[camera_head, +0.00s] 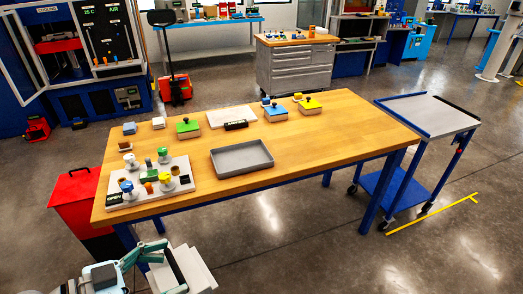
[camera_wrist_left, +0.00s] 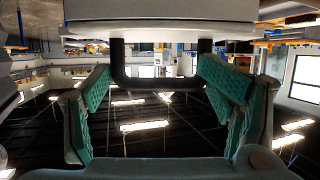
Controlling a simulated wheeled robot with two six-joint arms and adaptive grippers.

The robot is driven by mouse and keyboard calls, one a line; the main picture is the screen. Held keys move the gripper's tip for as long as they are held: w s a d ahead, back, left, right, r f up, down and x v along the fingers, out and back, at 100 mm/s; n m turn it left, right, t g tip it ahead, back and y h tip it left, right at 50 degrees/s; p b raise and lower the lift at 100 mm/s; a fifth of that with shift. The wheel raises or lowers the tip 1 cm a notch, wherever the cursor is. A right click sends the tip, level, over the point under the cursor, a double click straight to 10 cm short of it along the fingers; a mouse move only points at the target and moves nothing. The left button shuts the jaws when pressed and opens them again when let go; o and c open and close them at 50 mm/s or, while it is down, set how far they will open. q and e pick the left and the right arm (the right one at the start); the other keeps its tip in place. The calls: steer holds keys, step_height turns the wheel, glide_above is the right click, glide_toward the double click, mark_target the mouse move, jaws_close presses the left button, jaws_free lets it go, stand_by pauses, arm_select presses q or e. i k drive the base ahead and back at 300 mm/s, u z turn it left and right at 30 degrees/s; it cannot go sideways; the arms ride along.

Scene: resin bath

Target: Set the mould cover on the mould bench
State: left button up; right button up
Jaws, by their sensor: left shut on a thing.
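The mould cover (camera_head: 200,272) is a pale white slab with a black handle, low in the head view in front of the bench's left end. My left gripper (camera_head: 170,262) is shut on its handle. In the left wrist view the green finger pads of the gripper (camera_wrist_left: 162,85) flank the black U-shaped handle, and the white slab of the cover (camera_wrist_left: 160,12) shows at the top. The mould bench (camera_head: 320,130) has a wooden top and blue legs. The cover is apart from the bench top. My right gripper is not in view.
A white board (camera_head: 122,195) with coloured knobs stands at the bench's left end. A grey tray (camera_head: 242,158) lies mid-bench; several knobbed blocks line the back. The bench's right part is clear. A red bin (camera_head: 72,200) stands left, a cart (camera_head: 430,115) right.

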mark_target(300, 146)
steer(key=u, duration=0.45)
steer(key=k, duration=0.2)
steer(key=z, duration=2.15)
steer(key=i, duration=1)
steer(key=z, duration=0.35)
steer(key=i, duration=1.15)
steer(key=u, duration=1.3)
steer(key=i, duration=0.65)
steer(key=u, duration=0.75)
